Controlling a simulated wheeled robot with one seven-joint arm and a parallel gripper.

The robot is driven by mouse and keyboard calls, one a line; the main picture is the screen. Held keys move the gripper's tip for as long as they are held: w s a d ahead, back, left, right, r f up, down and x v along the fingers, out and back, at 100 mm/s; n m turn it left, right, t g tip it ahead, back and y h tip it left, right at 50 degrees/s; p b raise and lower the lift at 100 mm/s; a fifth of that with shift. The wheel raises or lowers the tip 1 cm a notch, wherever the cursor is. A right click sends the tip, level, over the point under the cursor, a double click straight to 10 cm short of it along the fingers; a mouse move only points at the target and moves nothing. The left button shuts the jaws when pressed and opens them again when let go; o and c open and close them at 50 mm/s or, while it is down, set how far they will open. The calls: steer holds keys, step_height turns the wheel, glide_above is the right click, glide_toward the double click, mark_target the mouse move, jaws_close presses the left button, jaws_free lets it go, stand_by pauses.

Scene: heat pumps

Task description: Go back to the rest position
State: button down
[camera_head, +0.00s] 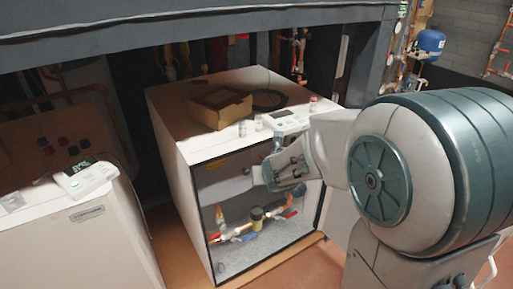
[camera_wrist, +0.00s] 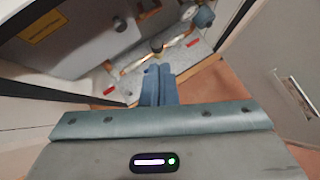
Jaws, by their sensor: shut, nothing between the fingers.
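My gripper (camera_wrist: 159,70) is shut and empty. Its two blue fingers lie side by side in the wrist view, pointing toward the pipes inside the open-fronted white heat pump cabinet (camera_head: 178,165). In the head view my arm reaches in from the right, and the gripper end (camera_head: 288,176) is in front of the cabinet's open front. My arm hides part of the cabinet's right side. I cannot tell the exact gap between the fingers and the cabinet.
An open cardboard box (camera_head: 220,107), a control panel (camera_head: 285,122) and small jars stand on the cabinet top. Pipes with red and blue valve handles (camera_head: 240,230) run inside. A second white unit (camera_head: 95,240) stands at the left. Reddish floor (camera_head: 305,268) shows at front right.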

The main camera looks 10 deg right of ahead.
steer(key=s+d+r+m+g+h+p, duration=0.1)
steer(key=s+d+r+m+p, duration=0.2)
steer(key=r+m+p, duration=0.3)
steer(key=s+d+r+m+g+h+p, duration=0.1)
steer(key=s+d+r+m+p, duration=0.1)
steer(key=s+r+m+p, duration=0.35)
steer(key=s+d+r+m+h+p, duration=0.2)
steer(key=d+r+m+p, duration=0.1)
steer(key=r+m, duration=0.5)
steer(key=s+a+r+m+g+y+p, duration=0.4)
steer(key=s+r+m+p, duration=0.5)
steer(key=m, duration=0.7)
steer(key=s+a+p, duration=0.1)
steer(key=s+p, duration=0.1)
steer(key=s, duration=0.1)
steer(key=shift+s+a+r+y, duration=0.25)
steer(key=shift+s+y, duration=0.05)
steer(key=shift+s, duration=0.05)
